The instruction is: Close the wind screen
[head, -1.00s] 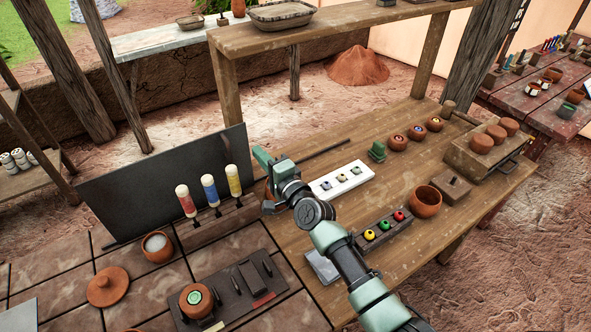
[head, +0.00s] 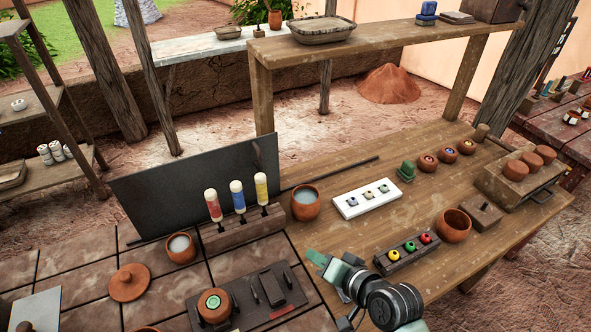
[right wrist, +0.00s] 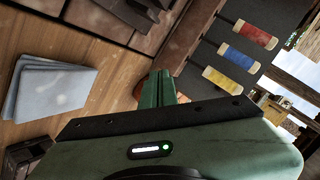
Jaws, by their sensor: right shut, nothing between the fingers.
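A thin dark strip (head: 345,168) lies on the wooden table, running right from near the panel's lower right corner. My right gripper (head: 315,258) is shut and empty, over the front left part of the wooden table. It is apart from the panel, in front of it and to the right. The right wrist view shows its green fingers (right wrist: 160,90) with the bottles beyond. My left gripper is not in view.
Folded grey cloths (right wrist: 50,90) lie near my right gripper.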

